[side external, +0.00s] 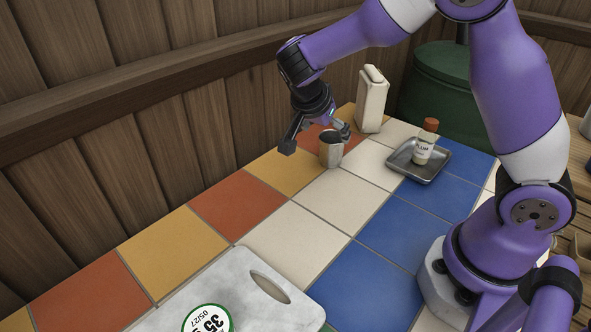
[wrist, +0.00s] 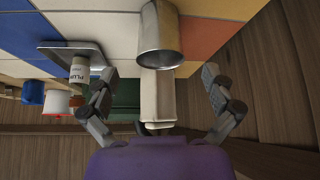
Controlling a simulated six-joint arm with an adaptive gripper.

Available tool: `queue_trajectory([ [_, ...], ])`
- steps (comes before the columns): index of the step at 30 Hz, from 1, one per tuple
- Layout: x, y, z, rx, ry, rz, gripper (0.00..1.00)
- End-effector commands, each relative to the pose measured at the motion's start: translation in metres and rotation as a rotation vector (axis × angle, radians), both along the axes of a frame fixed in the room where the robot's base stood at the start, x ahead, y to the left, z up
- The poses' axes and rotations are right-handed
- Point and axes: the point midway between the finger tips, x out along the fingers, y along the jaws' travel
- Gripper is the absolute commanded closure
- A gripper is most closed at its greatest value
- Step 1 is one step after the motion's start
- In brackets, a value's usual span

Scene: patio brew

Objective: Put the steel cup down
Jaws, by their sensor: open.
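The steel cup (side external: 331,151) stands upright on the tiled table, near the wooden wall side. In the wrist view the steel cup (wrist: 160,40) shows at the top middle, its open rim toward the camera. My gripper (side external: 318,140) is open and just above and beside the cup in the side view. In the wrist view my gripper's two fingers (wrist: 159,88) are spread wide, with nothing between their tips. The cup appears beyond the fingertips and apart from them.
A cream carton-like container (side external: 372,100) stands behind the cup. A metal tray (side external: 404,166) with a labelled bottle (side external: 425,142) sits to the right. A marble board (side external: 240,290) with a round label (side external: 208,321) lies in front. Tiles between cup and board are clear.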

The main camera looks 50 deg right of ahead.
Motion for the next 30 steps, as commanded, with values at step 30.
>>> queue_trajectory([
  [30,-0.136,0.075,0.095,0.075,0.067,1.351,0.03],
])
